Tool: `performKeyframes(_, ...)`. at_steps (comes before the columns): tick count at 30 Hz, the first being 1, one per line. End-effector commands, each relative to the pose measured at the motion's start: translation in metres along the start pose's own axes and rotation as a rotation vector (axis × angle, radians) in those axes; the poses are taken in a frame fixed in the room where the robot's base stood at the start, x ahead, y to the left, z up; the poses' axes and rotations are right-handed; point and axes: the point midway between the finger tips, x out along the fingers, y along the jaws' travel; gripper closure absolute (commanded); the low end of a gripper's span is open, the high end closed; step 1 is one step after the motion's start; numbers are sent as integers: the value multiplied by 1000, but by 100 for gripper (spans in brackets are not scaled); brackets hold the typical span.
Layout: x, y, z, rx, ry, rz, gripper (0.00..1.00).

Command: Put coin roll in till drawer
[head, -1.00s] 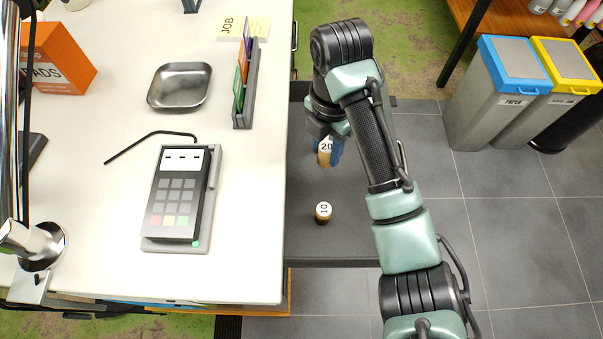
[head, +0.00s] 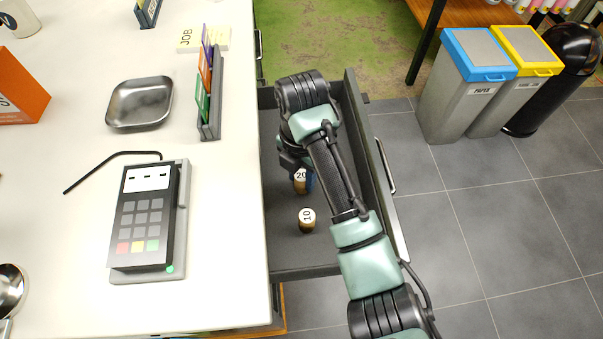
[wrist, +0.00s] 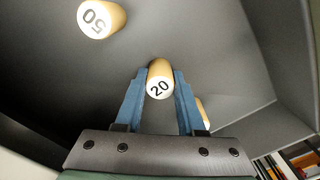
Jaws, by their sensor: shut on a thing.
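A coin roll marked 20 (head: 300,178) is held upright between the blue fingers of my gripper (wrist: 158,82), and it also shows in the wrist view (wrist: 160,84). My gripper is shut on it, inside the open grey drawer (head: 292,255) at the counter's right side. Whether the roll touches the drawer floor is not clear. A roll marked 10 (head: 307,218) stands on the drawer floor, nearer the front of the head view. A roll marked 50 (wrist: 101,18) shows in the wrist view. Another roll (wrist: 203,113) is mostly hidden behind the right finger.
The white counter (head: 80,190) borders the drawer on the left, with a card terminal (head: 150,220), a metal dish (head: 140,103) and a card rack (head: 209,95). The drawer's right wall (head: 365,140) stands close to my arm. Bins (head: 465,95) stand farther right on clear floor.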

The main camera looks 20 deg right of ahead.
Motion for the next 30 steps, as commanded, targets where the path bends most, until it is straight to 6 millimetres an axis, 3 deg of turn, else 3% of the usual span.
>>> performKeyframes(1,2,0,0,0,0,0,100)
performKeyframes(2,3,0,0,0,1,0,60)
performKeyframes(7,2,0,0,0,1,0,32)
performKeyframes(19,-7,0,0,-1,-1,1,32)
performKeyframes(23,-28,1,0,-2,-3,4,32)
performKeyframes(27,-67,0,2,0,-3,0,32)
performKeyframes(30,-84,-1,1,0,-1,-1,32)
